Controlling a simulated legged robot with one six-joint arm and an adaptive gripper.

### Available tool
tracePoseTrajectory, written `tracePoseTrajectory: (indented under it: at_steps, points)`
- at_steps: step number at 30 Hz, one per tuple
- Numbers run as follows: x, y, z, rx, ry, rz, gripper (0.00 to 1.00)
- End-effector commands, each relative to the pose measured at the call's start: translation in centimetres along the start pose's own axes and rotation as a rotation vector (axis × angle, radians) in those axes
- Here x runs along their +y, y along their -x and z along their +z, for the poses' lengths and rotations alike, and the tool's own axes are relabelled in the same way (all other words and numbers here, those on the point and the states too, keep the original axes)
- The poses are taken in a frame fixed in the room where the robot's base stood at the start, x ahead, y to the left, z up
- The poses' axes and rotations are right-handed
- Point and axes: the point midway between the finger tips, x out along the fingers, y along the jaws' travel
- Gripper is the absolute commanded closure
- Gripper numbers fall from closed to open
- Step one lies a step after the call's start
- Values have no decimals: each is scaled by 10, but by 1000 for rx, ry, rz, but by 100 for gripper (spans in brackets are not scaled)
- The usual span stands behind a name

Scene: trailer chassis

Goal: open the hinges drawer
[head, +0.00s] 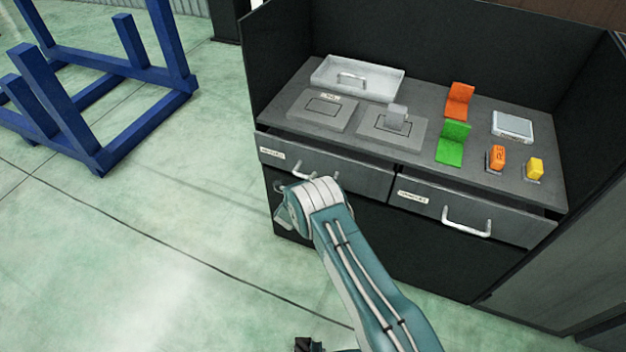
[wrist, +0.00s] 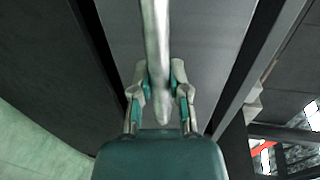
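The cabinet has two grey drawers side by side, a left drawer (head: 345,177) and a right drawer (head: 500,222). Each has a small white label, too small to read, so I cannot tell which one says hinges. The left handle (head: 305,172) is partly hidden behind my arm; the right handle (head: 466,224) is clear. A thin dark gap shows above both drawer fronts. In the wrist view, my gripper (wrist: 160,84) has its teal pads close on both sides of a pale handle bar (wrist: 157,40), seemingly the left drawer's. In the head view my arm hides the fingers.
On the cabinet top are a grey tray (head: 358,80), flat plates, an orange holder (head: 459,100), a green holder (head: 453,142), a scale-like box (head: 512,126) and small orange and yellow items. A blue frame (head: 100,95) stands far left. The green floor in front is clear.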

Motion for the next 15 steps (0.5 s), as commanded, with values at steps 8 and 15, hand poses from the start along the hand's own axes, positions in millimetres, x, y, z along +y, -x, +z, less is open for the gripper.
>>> tracePoseTrajectory:
  at_steps: [8, 15]
  points:
    - [5, 7, 1, -4, 5, 7, 100]
    - [14, 48, 1, -6, 8, 11, 100]
